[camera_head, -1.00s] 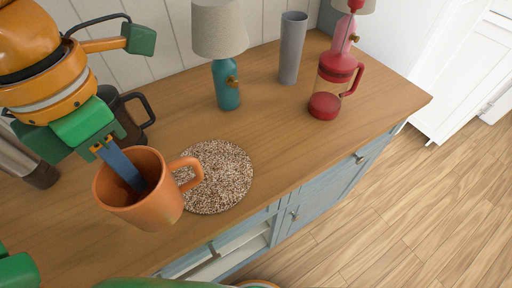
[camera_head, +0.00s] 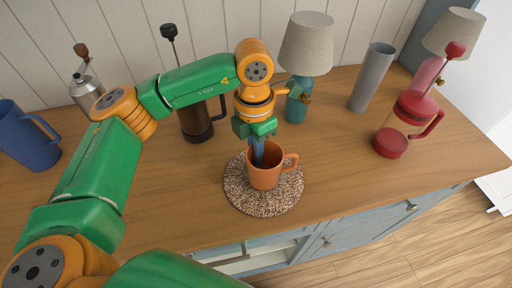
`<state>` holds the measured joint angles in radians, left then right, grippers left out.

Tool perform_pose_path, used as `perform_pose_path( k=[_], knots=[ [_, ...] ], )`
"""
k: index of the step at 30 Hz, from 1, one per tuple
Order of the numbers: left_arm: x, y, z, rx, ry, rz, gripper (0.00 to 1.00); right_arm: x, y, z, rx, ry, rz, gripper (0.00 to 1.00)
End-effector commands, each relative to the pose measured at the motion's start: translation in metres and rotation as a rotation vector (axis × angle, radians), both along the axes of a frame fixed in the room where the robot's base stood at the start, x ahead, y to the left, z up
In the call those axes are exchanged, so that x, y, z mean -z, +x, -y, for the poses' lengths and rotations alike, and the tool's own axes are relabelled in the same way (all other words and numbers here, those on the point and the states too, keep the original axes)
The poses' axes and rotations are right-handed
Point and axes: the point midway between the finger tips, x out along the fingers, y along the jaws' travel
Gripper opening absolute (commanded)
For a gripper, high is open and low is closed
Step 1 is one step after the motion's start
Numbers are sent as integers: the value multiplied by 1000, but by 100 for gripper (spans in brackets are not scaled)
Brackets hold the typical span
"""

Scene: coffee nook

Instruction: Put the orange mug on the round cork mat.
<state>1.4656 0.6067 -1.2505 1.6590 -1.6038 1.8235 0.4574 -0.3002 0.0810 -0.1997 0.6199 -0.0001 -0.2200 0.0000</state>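The orange mug (camera_head: 264,176) is upright over the middle of the round cork mat (camera_head: 240,195), a speckled brown disc on the wooden counter. The mug's handle points right. Its base lies within the mat's outline; I cannot tell whether it touches the mat or hangs slightly above. My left gripper (camera_head: 258,152) reaches down from above, with a blue finger at the mug's left rim and partly inside it. It appears shut on the mug's wall; the far finger is hidden. My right gripper is not in view.
A dark French press (camera_head: 196,122) stands behind left, and a teal lamp (camera_head: 296,105) close behind right. A grey vase (camera_head: 372,78) and a red French press (camera_head: 405,125) stand right. The counter's front edge is near the mat.

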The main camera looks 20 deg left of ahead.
Motion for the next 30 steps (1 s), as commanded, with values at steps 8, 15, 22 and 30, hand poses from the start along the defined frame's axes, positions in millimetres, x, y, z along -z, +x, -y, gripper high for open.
perform_pose_path(
  k=[8,15,22,30],
  knots=[
    [4,0,0,0,-1,1,0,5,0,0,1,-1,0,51],
    [3,0,0,-1,-1,1,35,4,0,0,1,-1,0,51],
    [-3,0,0,-1,-1,1,35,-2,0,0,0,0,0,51],
    [-55,2,-1,-2,-2,6,35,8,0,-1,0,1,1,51]
  ],
)
